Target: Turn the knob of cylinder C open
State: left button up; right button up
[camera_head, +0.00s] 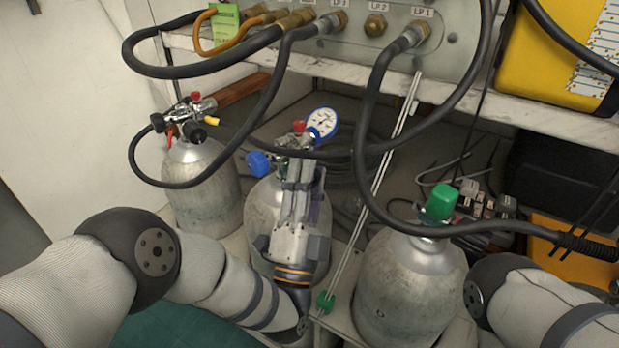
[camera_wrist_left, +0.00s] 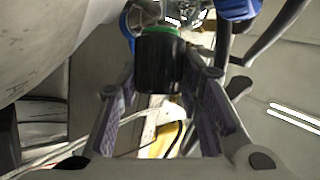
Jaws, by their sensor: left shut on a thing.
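Three grey cylinders stand below the panel: a left one (camera_head: 203,190), a middle one (camera_head: 262,215) and a right one (camera_head: 410,290). I read no letter on them, so I cannot tell which is C. My left gripper (camera_head: 300,165) reaches up in front of the middle cylinder to its valve. In the left wrist view its fingers (camera_wrist_left: 162,85) are shut on a black knob (camera_wrist_left: 158,62) with a green ring behind it. That knob is hidden behind the gripper in the head view. A blue knob (camera_head: 258,163) and a blue-rimmed gauge (camera_head: 322,122) sit beside it. My right gripper is out of view.
Black hoses (camera_head: 365,130) hang from the panel (camera_head: 450,40) and loop around the cylinders. A green cap (camera_head: 441,201) tops the right cylinder. Thin rods (camera_head: 375,185) lean between the middle and right cylinders. A yellow case (camera_head: 545,50) stands on the shelf at right.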

pick_arm(q)
jog(key=o, duration=1.2)
jog(key=v, duration=1.2)
